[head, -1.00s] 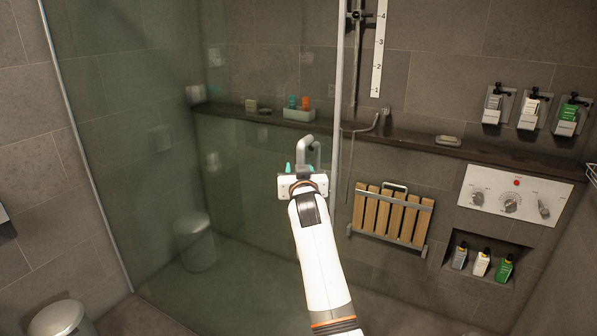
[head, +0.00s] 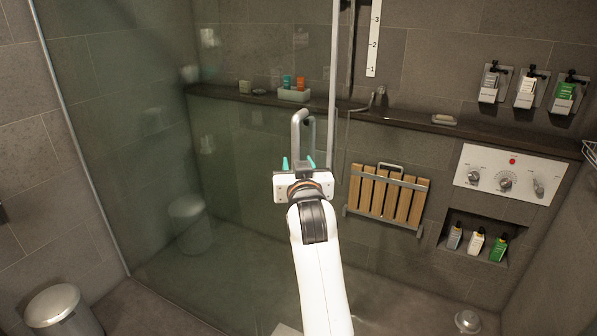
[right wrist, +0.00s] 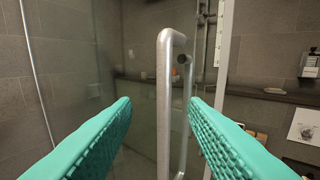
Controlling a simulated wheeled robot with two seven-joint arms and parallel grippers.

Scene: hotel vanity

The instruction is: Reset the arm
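My right arm reaches up from the bottom of the head view. Its gripper (head: 298,163) is open, with its teal fingertips apart, in front of the shower door's handle. In the right wrist view the two teal fingers (right wrist: 160,118) are spread wide, one on each side of the upright metal handle (right wrist: 165,100). Nothing is gripped. The handle also shows in the head view (head: 299,125), just beyond the fingertips. The glass door (head: 255,190) is behind it. My left gripper does not show.
A wooden folding seat (head: 388,196) hangs on the wall at right. A control panel (head: 508,174), bottles in a niche (head: 476,243) and dispensers (head: 527,88) are farther right. A ledge (head: 405,120) runs along the wall. A lidded bin (head: 55,308) stands at lower left.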

